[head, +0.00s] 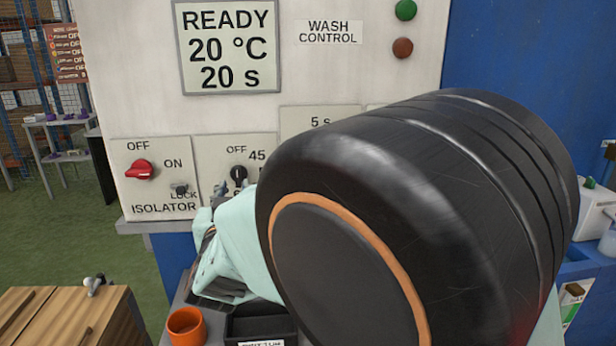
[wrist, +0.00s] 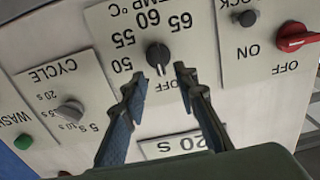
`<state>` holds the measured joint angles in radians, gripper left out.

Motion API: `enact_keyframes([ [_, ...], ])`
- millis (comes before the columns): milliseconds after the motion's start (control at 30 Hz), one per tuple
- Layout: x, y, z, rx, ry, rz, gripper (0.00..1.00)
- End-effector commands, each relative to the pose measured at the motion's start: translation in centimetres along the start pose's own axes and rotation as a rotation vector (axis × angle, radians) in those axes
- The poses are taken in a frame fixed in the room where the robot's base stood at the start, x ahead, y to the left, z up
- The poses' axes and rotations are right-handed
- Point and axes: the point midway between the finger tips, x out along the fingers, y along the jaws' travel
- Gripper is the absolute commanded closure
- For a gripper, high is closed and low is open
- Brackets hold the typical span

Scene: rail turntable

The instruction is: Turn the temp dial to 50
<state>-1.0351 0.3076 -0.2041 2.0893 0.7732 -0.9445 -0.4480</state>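The temp dial (wrist: 158,56) is a dark round knob on a pale panel, seen upside down in the wrist view. The numbers 50, 55, 60 and 65 and the word OFF stand around it. The dial also shows in the head view (head: 238,174), partly covered from below. My gripper (wrist: 161,74) is open and empty, its fingertips at either side just short of the dial. I cannot tell whether they touch it. The left finger covers the 45 label in the wrist view. The display (head: 229,47) reads READY, 20 °C, 20 s.
The red isolator switch (head: 140,170) and lock (head: 180,189) sit left of the dial. The cycle knob (wrist: 70,109) shows in the wrist view. An orange cup (head: 186,326) and dark tray (head: 262,325) stand below. My arm hides the panel's right part.

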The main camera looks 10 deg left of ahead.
Motion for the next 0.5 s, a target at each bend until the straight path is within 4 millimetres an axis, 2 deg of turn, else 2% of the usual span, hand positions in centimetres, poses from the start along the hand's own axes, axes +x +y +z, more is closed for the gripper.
enact_keyframes([
  [33, 1.1, 0.1, 0.1, -0.001, 0.0, 0.004, 0.73],
  [200, 3.9, 0.1, 0.1, 0.0, -0.001, 0.003, 0.73],
  [333, 5.1, 0.1, 0.0, 0.001, -0.001, 0.002, 0.73],
  [500, 5.6, 0.1, 0.0, 0.001, -0.001, 0.001, 0.73],
])
